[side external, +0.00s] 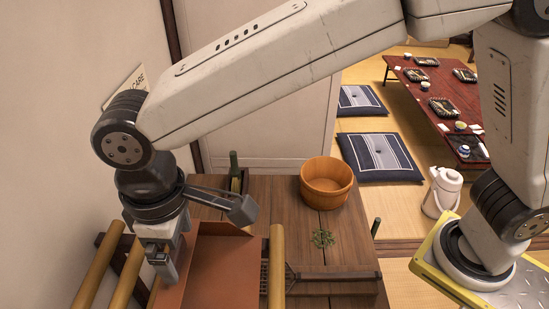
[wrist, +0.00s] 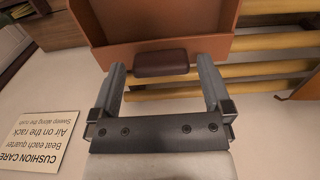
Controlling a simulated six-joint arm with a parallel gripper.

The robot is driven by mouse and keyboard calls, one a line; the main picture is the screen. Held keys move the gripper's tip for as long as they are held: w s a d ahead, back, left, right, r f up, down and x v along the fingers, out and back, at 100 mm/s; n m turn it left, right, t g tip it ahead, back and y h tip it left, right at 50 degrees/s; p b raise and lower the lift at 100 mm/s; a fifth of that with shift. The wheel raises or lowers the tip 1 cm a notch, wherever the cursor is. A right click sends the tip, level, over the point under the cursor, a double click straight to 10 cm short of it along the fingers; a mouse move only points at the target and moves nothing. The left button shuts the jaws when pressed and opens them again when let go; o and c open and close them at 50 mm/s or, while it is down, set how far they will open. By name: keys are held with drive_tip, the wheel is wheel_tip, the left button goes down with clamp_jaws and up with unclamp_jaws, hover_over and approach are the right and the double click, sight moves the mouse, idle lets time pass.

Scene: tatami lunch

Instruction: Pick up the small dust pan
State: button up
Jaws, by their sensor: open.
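The small dust pan (side external: 222,262) is a reddish-brown open pan lying among the bamboo poles at the wooden table's left end. In the wrist view its pan (wrist: 155,22) fills the top, with a short dark brown handle (wrist: 160,62) toward me. My gripper (side external: 168,268) points down at the pan's left side. In the wrist view my gripper (wrist: 162,70) is open, with one finger on each side of the handle and a gap visible on both sides. In the side view the handle is hidden by my gripper.
Bamboo poles (side external: 277,270) run beside the pan, close to the wall. A cushion care sign (wrist: 42,140) is on the wall. Floor cushions (side external: 380,158) lie farther back.

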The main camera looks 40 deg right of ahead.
drive_tip(key=shift+f, duration=0.95)
drive_tip(key=c, duration=1.2)
drive_tip(key=shift+r, duration=0.2)
drive_tip(key=shift+r, duration=0.5)
wheel_tip(320, 180, up, 2)
drive_tip(key=s+d+r, duration=0.4)
drive_tip(key=s+r, duration=0.1)
drive_tip(key=s+d+r, duration=0.4)
drive_tip(key=s+d, duration=0.1)
drive_tip(key=shift+s+d+r, duration=0.15)
drive_tip(key=shift+s+r, duration=0.05)
drive_tip(key=shift+r, duration=0.15)
